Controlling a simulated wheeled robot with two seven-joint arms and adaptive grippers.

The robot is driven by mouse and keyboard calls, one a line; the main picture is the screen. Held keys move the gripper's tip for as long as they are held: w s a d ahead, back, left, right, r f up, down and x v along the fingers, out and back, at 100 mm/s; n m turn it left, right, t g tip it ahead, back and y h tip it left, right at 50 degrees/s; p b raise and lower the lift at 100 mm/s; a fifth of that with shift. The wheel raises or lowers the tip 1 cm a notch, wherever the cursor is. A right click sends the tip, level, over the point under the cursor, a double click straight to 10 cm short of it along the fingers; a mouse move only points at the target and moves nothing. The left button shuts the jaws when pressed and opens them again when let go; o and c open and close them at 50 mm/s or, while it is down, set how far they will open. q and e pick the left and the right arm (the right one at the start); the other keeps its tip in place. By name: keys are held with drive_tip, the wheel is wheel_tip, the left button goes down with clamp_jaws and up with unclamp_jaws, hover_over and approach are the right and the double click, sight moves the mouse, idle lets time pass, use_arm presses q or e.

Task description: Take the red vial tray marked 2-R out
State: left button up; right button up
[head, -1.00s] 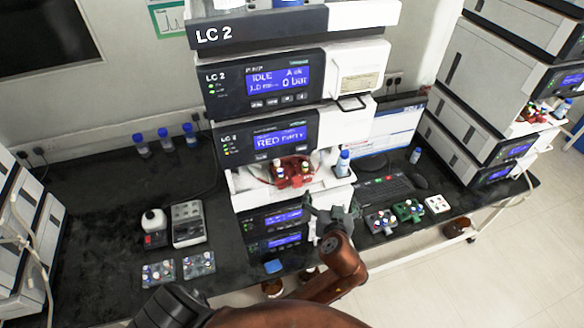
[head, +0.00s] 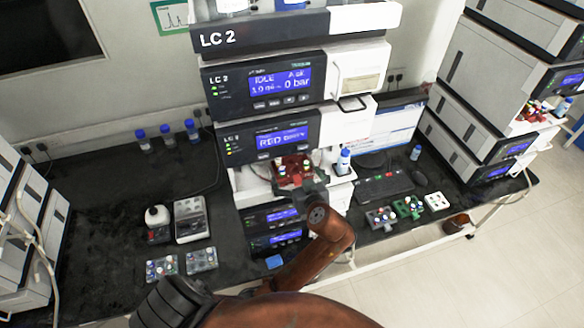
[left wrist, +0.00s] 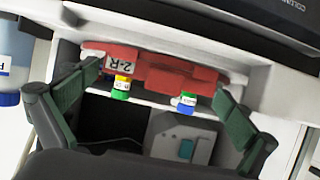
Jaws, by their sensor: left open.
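The red vial tray (head: 293,171) sits in the open bay of the LC 2 stack in the head view. In the left wrist view, the tray (left wrist: 185,78) carries a white 2-R label and vials with yellow, green and blue colours. My left gripper (head: 299,190) is in front of the tray at the bay opening. In the left wrist view, my left gripper (left wrist: 157,86) is open, with one green-padded finger near each end of the tray. I cannot tell whether the pads touch it. My right gripper is not in view.
A blue-capped bottle (head: 343,162) stands just right of the bay. The instrument panel (head: 268,138) overhangs the bay. More vial trays, including a green one (head: 408,207) and a white one (head: 437,201), lie on the bench at right.

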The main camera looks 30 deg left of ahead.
use_arm(q)
drive_tip(key=shift+d, duration=0.1)
drive_tip(key=shift+c, duration=0.4)
drive_tip(key=c, duration=0.8)
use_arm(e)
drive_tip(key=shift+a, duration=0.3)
use_arm(q)
drive_tip(key=shift+c, duration=0.2)
